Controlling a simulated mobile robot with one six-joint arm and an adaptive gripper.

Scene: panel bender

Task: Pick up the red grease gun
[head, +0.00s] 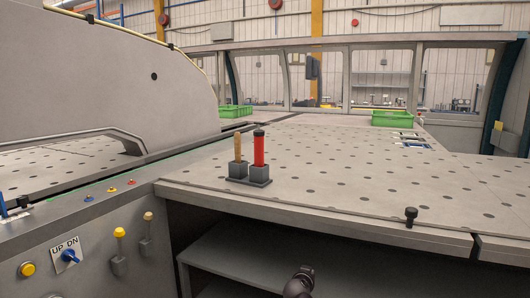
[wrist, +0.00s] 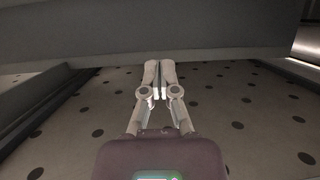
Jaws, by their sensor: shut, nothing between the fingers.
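The red grease gun (head: 259,152) is a red cylinder with a dark top. It stands upright in the right-hand socket of a small grey holder (head: 262,183) on the perforated table, near its front left edge. My gripper (wrist: 158,76) shows in the wrist view with its fingers together and nothing between them. It is over a surface with dark round holes, facing a grey panel. The grease gun does not show in the wrist view, and the gripper's fingers are not visible in the head view.
A wooden-handled tool (head: 238,148) stands beside the grease gun in the same holder. A black knob (head: 411,216) stands at the table's front edge. Green bins (head: 392,119) sit at the back. A control panel with buttons (head: 28,269) is at left. Much of the tabletop is clear.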

